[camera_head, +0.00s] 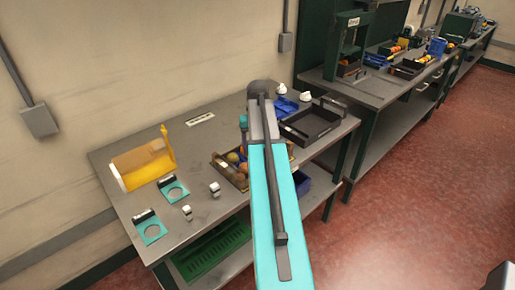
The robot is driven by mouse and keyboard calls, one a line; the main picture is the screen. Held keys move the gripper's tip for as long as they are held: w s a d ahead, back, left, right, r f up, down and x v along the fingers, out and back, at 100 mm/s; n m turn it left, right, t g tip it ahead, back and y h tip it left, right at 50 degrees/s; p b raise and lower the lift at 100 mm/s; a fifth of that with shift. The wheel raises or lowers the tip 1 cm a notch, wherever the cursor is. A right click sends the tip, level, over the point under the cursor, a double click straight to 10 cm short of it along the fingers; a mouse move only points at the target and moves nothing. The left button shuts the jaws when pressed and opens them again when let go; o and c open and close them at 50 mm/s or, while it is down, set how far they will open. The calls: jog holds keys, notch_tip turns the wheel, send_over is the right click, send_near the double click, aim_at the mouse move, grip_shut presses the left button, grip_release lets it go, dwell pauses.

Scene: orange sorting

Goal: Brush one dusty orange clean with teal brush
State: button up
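Several round fruits, orange, yellowish and brown, lie in a shallow wooden-edged crate (217,160) at the middle of the workbench. My teal arm crosses in front of the crate and hides part of it. I cannot tell which orange is dusty. My gripper is not visible; the arm's far end covers that area. A small teal piece (243,122) shows just left of the arm's end; I cannot tell whether it is the brush or part of my arm. No other brush can be made out.
A green crate (213,252) sits below. Red floor lies open at right.

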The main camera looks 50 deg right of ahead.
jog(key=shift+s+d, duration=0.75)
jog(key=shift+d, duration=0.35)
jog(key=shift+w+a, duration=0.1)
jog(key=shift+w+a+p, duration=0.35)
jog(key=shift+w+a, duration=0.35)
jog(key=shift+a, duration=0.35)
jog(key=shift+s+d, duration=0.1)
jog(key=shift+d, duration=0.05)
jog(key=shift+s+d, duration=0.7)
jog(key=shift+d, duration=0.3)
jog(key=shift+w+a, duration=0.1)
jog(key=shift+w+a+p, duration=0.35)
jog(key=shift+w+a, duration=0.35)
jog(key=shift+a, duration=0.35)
